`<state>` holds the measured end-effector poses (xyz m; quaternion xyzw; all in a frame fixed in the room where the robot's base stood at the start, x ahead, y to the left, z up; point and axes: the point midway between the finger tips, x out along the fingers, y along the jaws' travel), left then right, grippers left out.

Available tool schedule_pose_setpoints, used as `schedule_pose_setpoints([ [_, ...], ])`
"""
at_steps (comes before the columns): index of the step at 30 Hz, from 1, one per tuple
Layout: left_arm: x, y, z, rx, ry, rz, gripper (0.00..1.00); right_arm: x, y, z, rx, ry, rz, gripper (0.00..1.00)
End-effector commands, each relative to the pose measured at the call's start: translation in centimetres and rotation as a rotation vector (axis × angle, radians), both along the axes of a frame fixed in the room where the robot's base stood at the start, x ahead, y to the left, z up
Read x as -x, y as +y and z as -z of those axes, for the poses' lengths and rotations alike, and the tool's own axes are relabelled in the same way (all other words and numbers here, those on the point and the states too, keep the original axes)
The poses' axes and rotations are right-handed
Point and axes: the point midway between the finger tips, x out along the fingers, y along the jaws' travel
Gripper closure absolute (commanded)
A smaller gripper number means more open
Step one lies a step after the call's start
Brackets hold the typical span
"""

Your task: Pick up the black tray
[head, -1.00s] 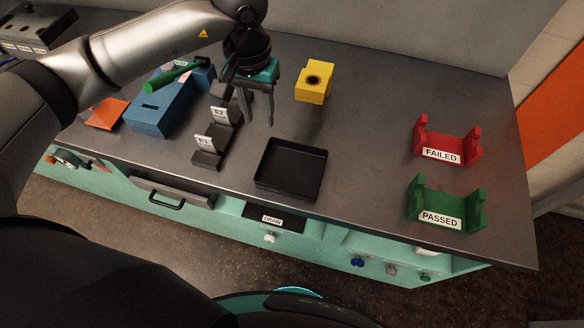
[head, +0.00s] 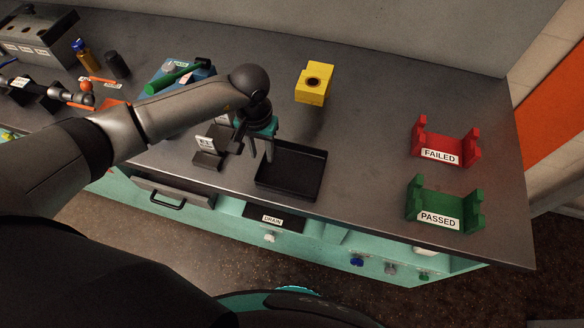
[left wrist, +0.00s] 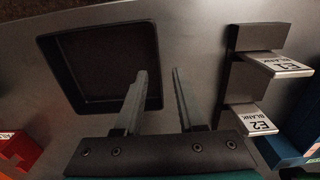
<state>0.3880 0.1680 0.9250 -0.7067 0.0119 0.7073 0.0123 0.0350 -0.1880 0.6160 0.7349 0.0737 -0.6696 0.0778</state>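The black tray (head: 297,190) is a shallow, empty square box lying flat near the front edge of the bench. It also shows in the left wrist view (left wrist: 100,95). My left gripper (head: 260,156) points down at the tray's left rear side in the head view. In the left wrist view its fingers (left wrist: 160,72) are apart with nothing between them. One finger overlaps the tray's right wall there, and the other is outside the tray. I cannot tell how far the tips are above the rim. My right gripper is not in view.
E1 (head: 206,143) and E2 (left wrist: 261,127) label stands are close beside the gripper. A yellow block (head: 313,84) stands behind the tray. Red FAILED (head: 445,142) and green PASSED (head: 443,205) cradles stand at right.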

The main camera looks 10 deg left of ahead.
Motion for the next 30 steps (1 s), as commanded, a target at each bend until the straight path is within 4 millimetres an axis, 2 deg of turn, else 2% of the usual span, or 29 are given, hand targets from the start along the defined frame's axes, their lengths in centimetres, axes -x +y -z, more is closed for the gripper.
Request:
schedule_pose_setpoints([
  [3, 0.02, -0.10, 1.22, 0.002, 0.001, -0.001, 0.61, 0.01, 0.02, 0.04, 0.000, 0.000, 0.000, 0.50],
  [12, -0.02, -0.05, 1.48, 0.001, -0.001, 0.000, 0.62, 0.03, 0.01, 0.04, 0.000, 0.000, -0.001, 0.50],
  [22, -0.02, -0.04, 1.46, 0.001, -0.001, 0.000, 0.99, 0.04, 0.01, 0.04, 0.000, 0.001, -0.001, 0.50],
  [30, -0.02, -0.04, 1.45, 0.001, -0.001, 0.000, 1.00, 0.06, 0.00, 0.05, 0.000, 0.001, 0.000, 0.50],
])
